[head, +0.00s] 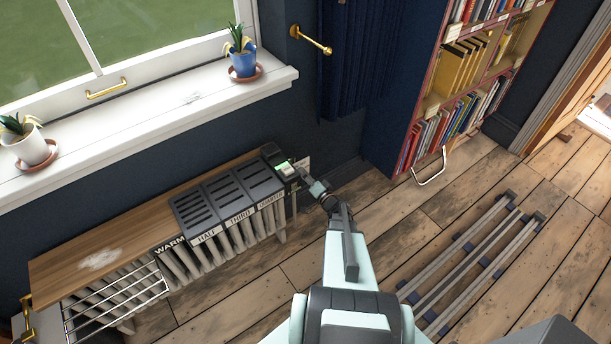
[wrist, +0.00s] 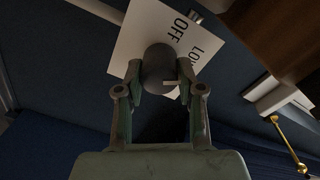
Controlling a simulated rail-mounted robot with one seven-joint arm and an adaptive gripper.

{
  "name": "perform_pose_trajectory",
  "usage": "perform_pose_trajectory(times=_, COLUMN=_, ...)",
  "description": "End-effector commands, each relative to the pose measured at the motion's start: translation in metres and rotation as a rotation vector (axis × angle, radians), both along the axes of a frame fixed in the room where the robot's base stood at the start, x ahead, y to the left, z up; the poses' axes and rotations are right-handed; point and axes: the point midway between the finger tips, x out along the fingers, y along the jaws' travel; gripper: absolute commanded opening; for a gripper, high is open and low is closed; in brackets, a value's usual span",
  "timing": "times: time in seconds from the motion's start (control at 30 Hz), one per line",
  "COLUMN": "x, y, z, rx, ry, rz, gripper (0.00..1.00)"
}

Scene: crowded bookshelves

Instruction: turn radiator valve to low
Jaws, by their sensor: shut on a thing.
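The radiator valve shows in the wrist view as a dark grey round knob (wrist: 158,62) in front of a white dial plate (wrist: 131,40). The plate reads OFF, and a second label beginning LO is partly hidden by my right finger. A small pale pointer sits on the knob's lower right, close to that finger; I cannot tell exactly which label it matches. My gripper (wrist: 162,82) is shut on the knob, one finger at each side. In the head view my gripper (head: 285,167) is at the right end of the radiator (head: 190,263), and the knob is hard to make out.
A wooden shelf (head: 65,268) and dark slatted covers (head: 230,197) top the radiator. Potted plants stand on the windowsill (head: 130,125) above. A brass holdback (head: 313,40), dark curtain (head: 355,60) and bookcase (head: 440,110) are to the right. A slatted rack (head: 470,260) lies on the floor.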

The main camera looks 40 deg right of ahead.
Motion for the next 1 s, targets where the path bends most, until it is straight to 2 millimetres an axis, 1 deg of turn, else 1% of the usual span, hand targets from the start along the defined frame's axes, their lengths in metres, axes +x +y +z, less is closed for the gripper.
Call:
perform_pose_trajectory(times=0.13, x=0.001, y=0.000, z=0.001, rx=-0.001, ry=-0.002, rz=0.000, gripper=0.03)
perform_pose_trajectory(times=0.17, x=0.001, y=0.000, z=0.001, rx=-0.001, ry=-0.002, rz=0.000, gripper=0.41)
perform_pose_trajectory(times=0.2, x=0.001, y=0.000, z=0.001, rx=-0.001, ry=-0.002, rz=0.000, gripper=0.55)
perform_pose_trajectory(times=0.23, x=0.001, y=0.000, z=0.001, rx=-0.001, ry=-0.002, rz=0.000, gripper=0.63)
perform_pose_trajectory(times=0.53, x=0.000, y=0.000, z=0.000, rx=-0.002, ry=-0.001, rz=0.001, gripper=0.63)
perform_pose_trajectory(times=0.67, x=-0.006, y=0.001, z=0.001, rx=-0.001, ry=0.000, rz=-0.001, gripper=0.63)
perform_pose_trajectory(times=0.77, x=-0.017, y=0.002, z=0.001, rx=-0.001, ry=0.001, rz=-0.002, gripper=0.63)
perform_pose_trajectory(times=0.87, x=-0.034, y=0.004, z=0.003, rx=0.000, ry=0.000, rz=-0.002, gripper=0.63)
perform_pose_trajectory(times=1.0, x=-0.062, y=0.007, z=0.003, rx=0.000, ry=0.000, rz=-0.004, gripper=0.63)
